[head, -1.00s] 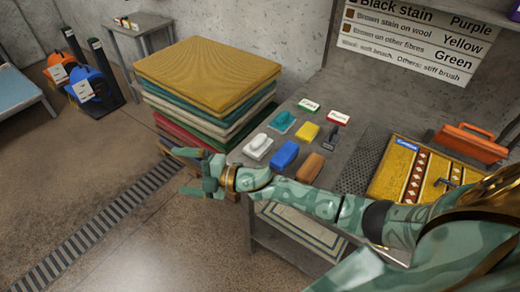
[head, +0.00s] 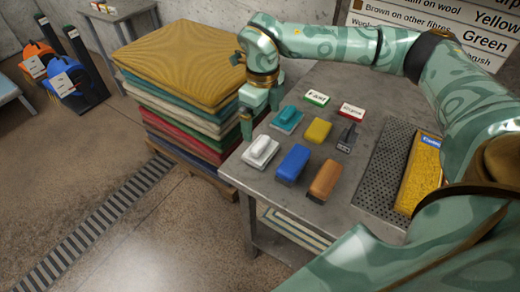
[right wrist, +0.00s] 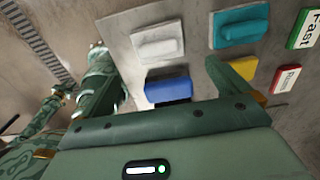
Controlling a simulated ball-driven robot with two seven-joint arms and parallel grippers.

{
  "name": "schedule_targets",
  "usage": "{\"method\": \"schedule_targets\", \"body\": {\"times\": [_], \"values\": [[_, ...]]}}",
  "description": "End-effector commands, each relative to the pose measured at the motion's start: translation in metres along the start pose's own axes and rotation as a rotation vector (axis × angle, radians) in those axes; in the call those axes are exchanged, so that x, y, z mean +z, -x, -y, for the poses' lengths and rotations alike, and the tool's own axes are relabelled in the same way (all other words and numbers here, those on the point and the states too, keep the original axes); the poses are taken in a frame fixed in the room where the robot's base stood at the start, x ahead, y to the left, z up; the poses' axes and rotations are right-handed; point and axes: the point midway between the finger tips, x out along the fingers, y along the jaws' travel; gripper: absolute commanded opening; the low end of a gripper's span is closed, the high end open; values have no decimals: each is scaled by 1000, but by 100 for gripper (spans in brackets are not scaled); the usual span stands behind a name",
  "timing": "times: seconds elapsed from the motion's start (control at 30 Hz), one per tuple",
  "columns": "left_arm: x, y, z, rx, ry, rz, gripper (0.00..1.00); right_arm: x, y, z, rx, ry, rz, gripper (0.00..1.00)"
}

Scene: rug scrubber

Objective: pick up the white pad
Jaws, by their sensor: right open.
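The white pad (head: 261,151) lies on the grey table near its left corner, a pale block with a raised grip on top. It also shows in the right wrist view (right wrist: 157,42), ahead of the jaws. My right gripper (head: 261,112) is open and empty, pointing down just behind the white pad, with one finger close to the pad's far left side. In the head view I cannot tell whether that finger touches the pad. My left gripper is not visible.
A teal pad (head: 287,119), blue block (head: 292,163), yellow block (head: 318,130) and orange-brown block (head: 325,180) stand close by. A stack of folded rugs (head: 185,70) borders the table's left side. A perforated mat (head: 385,165) lies to the right.

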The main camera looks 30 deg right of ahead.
Motion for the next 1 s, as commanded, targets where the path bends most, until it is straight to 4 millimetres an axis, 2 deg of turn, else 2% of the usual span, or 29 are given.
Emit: {"method": "schedule_targets", "body": {"times": [0.03, 0.1, 0.2, 0.43, 0.7, 0.93, 1.0], "values": [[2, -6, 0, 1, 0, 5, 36, 0, -17, 0, 2, 1, -4, 100], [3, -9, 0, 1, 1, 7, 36, 0, -30, -1, 2, 1, -2, 100], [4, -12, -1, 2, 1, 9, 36, 0, -43, -1, 2, 1, 0, 100], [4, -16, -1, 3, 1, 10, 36, 1, -58, -1, 3, 1, 0, 100], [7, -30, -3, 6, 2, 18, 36, 2, -100, -3, 2, 1, 0, 100], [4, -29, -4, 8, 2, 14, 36, 2, -100, -3, 2, 2, 3, 100], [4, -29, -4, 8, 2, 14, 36, 2, -100, -3, 2, 2, 3, 81]]}}
